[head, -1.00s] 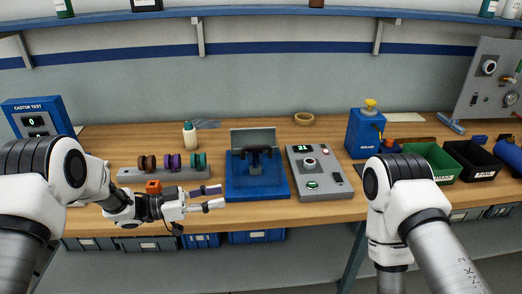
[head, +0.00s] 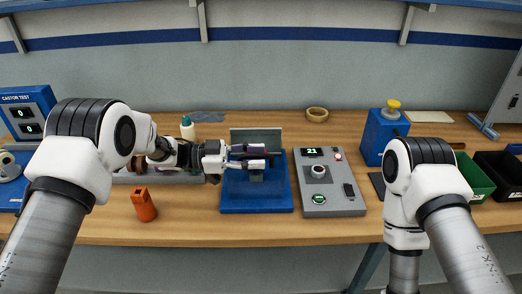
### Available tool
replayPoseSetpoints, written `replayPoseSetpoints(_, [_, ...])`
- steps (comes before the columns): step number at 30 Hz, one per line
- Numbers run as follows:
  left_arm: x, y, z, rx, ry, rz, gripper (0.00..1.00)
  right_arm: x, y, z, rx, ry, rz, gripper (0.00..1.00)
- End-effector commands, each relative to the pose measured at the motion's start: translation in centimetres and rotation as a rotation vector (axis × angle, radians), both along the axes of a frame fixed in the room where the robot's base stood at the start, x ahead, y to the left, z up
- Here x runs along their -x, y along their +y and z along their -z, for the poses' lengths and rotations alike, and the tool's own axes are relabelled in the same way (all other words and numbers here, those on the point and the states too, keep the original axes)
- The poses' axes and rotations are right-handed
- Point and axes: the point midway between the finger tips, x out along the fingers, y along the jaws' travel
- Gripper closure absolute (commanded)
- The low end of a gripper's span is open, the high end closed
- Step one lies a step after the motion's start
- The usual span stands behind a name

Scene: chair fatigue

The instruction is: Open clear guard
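The clear guard (head: 256,135) is a pale grey-green, see-through panel standing upright at the back of a blue fixture (head: 255,199) on the bench. My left gripper (head: 253,156) reaches in from the left, over the fixture and in front of the guard's lower part. Its two fingers are apart, one above the other, and point right. The fixture's dark middle part is mostly hidden behind them. I cannot tell whether the fingers touch the fixture or guard. My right gripper is out of view; only my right arm shows.
A grey control box (head: 329,190) reading 21 stands right of the fixture. An orange tool (head: 144,207) is at the bench's front left. A white bottle (head: 188,130) stands behind my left arm. A blue box with a yellow knob (head: 382,133) and bins are farther right.

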Motion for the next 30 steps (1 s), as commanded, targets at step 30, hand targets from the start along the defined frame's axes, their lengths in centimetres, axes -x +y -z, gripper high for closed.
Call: replayPoseSetpoints(30, [0.1,-1.5,-1.2,0.0,0.057,-0.001,1.0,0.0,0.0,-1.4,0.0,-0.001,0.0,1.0])
